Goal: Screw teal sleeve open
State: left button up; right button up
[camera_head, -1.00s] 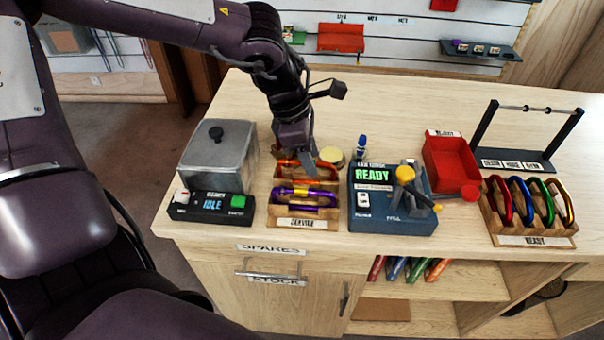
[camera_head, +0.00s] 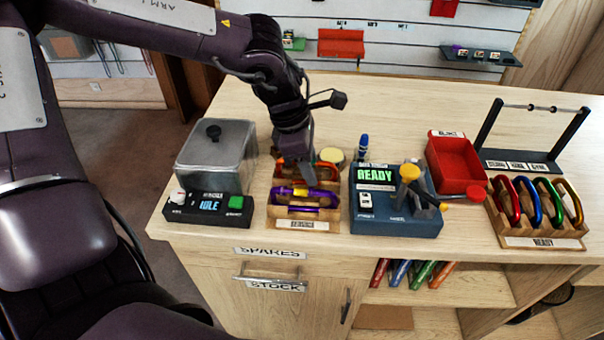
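The service tray (camera_head: 307,226) is a wooden rack near the counter's front edge. A purple carabiner (camera_head: 326,195) with a yellow sleeve (camera_head: 300,191) lies in its front part. An orange-red carabiner (camera_head: 279,167) sits behind it, mostly covered by my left gripper. No teal sleeve can be made out. My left gripper (camera_head: 303,172) points down over the back of the tray, at the orange-red carabiner. Its fingers are too covered to tell whether they are open, shut or touching it. My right gripper is out of view.
A grey lidded box with an IDLE display (camera_head: 209,204) stands left of the tray. A blue tester reading READY (camera_head: 395,222) stands close on its right. Further right are a red bin (camera_head: 452,163), a rack of coloured carabiners (camera_head: 540,229) and a black-posted stand (camera_head: 486,133).

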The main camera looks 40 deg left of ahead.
pick_arm(q)
jog(key=shift+w+a+b, duration=0.3)
jog(key=shift+w, duration=0.2)
jog(key=shift+w+a+b, duration=0.3)
jog(key=shift+w, duration=0.2)
jog(key=shift+r, duration=0.2)
jog(key=shift+r+p, duration=0.85)
jog(key=shift+r, duration=0.4)
jog(key=shift+s+d, duration=0.1)
jog(key=shift+s, duration=0.05)
jog(key=shift+s+d, duration=0.55)
jog(key=shift+s, duration=0.35)
jog(key=shift+w+a+f+b, duration=0.15)
jog(key=shift+w+f+b, duration=0.05)
jog(key=shift+f+b, duration=0.55)
jog(key=shift+w+a+f+b, duration=0.15)
jog(key=shift+w+f+b, duration=0.05)
jog(key=shift+f+b, duration=0.55)
